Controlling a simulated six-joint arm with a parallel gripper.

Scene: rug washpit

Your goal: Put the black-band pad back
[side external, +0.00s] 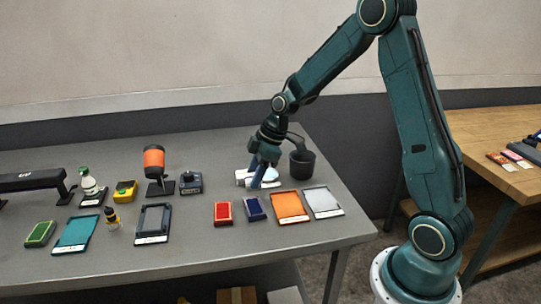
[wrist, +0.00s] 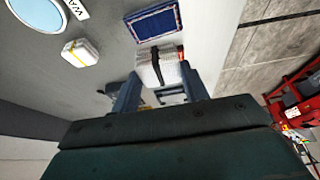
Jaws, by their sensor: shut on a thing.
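My gripper (wrist: 157,80) is shut on a white pad with a black band (wrist: 158,66), which sits between its fingertips in the wrist view. In the side view my gripper (side external: 261,176) points down over the right part of the grey table, beside small white things (side external: 243,177). The held pad cannot be told apart clearly there. A second white pad, with a yellow band (wrist: 80,52), lies apart to the left in the wrist view.
A blue inset pad (wrist: 153,22) and a light-blue oval (wrist: 38,12) are close by. A black cup (side external: 302,164) stands right of my gripper. Red (side external: 223,213) and blue (side external: 254,209) blocks, an orange tray (side external: 291,207) and a white tray (side external: 323,202) lie in front.

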